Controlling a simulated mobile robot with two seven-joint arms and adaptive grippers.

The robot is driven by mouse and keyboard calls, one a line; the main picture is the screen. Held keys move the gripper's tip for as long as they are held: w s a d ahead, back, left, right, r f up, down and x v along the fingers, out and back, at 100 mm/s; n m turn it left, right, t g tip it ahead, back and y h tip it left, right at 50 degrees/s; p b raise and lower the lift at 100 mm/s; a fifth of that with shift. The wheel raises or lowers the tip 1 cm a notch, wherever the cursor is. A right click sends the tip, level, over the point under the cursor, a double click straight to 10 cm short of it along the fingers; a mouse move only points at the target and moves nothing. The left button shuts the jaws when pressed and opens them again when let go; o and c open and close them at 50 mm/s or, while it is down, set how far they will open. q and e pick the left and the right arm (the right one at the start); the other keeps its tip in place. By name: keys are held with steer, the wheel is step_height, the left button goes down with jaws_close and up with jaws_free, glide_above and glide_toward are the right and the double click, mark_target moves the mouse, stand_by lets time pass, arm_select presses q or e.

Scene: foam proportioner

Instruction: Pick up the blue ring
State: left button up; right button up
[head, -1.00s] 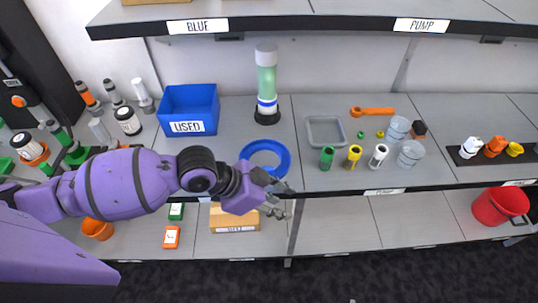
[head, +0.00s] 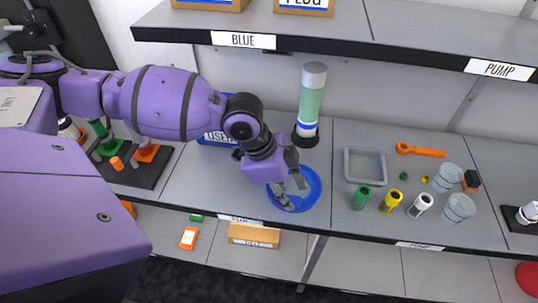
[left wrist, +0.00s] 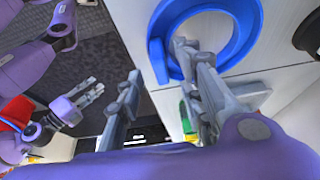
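The blue ring (head: 315,188) lies flat near the front edge of the workbench shelf. It also shows at the top of the left wrist view (left wrist: 249,30). My left gripper (head: 293,195) is over the ring, pointing down, and hides part of it. In the left wrist view my left gripper (left wrist: 155,64) is open; one finger overlaps the ring's hole and the other is outside the rim. I cannot tell if they touch the ring. My right gripper (left wrist: 92,90) shows at the left of that view, small, empty, fingers apart.
Behind the ring stands a green-and-white cylinder (head: 312,95) on a black base. A blue bin (head: 215,138) is partly hidden by my left arm. To the right are a grey tray (head: 364,166), small coloured cylinders, clear cups (head: 458,208) and an orange wrench (head: 421,150). An upper shelf (head: 330,50) overhangs.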

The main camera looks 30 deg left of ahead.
arm_select(q)
steer(key=shift+w+d+f, duration=0.15)
steer(key=shift+f, duration=0.2)
steer(key=shift+w+d+f, duration=0.15)
steer(key=shift+f, duration=0.2)
steer(key=shift+s, duration=0.15)
steer(key=shift+r, duration=0.1)
jaws_close()
